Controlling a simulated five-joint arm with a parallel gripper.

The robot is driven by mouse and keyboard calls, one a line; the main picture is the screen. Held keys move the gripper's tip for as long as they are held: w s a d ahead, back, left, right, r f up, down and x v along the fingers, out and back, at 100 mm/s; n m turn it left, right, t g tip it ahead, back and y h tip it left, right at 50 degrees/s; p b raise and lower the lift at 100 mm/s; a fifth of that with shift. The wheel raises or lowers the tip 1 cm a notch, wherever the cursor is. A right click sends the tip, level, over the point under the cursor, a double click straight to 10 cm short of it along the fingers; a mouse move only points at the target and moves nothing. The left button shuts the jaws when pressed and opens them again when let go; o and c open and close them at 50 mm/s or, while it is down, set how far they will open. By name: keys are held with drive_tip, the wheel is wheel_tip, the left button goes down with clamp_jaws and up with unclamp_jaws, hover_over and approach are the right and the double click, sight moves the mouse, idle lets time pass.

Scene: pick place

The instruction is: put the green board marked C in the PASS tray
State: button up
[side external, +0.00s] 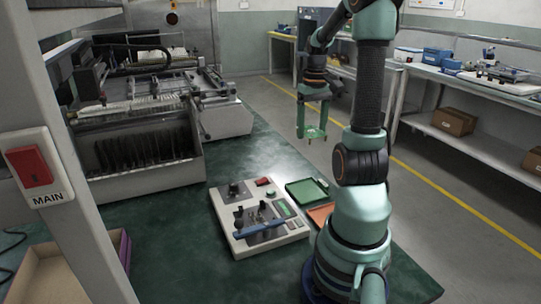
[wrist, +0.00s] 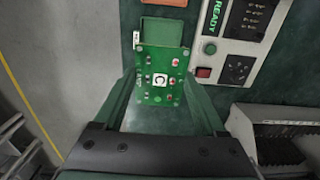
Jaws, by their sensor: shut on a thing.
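The green board marked C (wrist: 152,62) is between the fingers of my gripper (wrist: 160,88) in the wrist view, its white C label facing the camera. My gripper (side external: 312,132) is shut on the board, high above the bench in the side view, where the board looks small. The green tray (side external: 307,191) lies on the bench, below and apart from the board; it also shows just beyond the board in the wrist view (wrist: 163,32). I cannot read PASS on either tray. An orange tray (side external: 322,215) lies beside the green one, partly hidden by my arm.
A test fixture (side external: 256,218) with a blue bar and a red button stands left of the trays; its READY sign (wrist: 209,25) shows in the wrist view. A large machine (side external: 140,130) is at the left. An open box (side external: 75,275) sits front left.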

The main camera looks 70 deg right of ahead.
sight(307, 191)
wheel_tip(307, 191, down, 18)
drive_tip(key=shift+f, duration=0.2)
drive_tip(key=shift+f, duration=0.1)
idle(0.4)
drive_tip(key=o, duration=0.8)
drive_tip(key=shift+o, duration=0.2)
wheel_tip(307, 191, up, 12)
drive_tip(key=w+a+r+n+t+h, duration=0.1)
drive_tip(key=w+a+r+n, duration=0.2)
drive_tip(key=w+a+r, duration=0.35)
drive_tip(key=w+a+r+n+t, duration=0.2)
drive_tip(key=w+a+r+n, duration=0.1)
drive_tip(key=a, duration=0.9)
drive_tip(key=w+a+r+n+t+y, duration=0.1)
drive_tip(key=w+a+r+n+t, duration=0.1)
drive_tip(key=a, duration=1)
drive_tip(key=shift+w+a+r+n+t, duration=0.3)
drive_tip(key=shift+w+a+r+n, duration=0.1)
drive_tip(key=shift+r+n, duration=0.1)
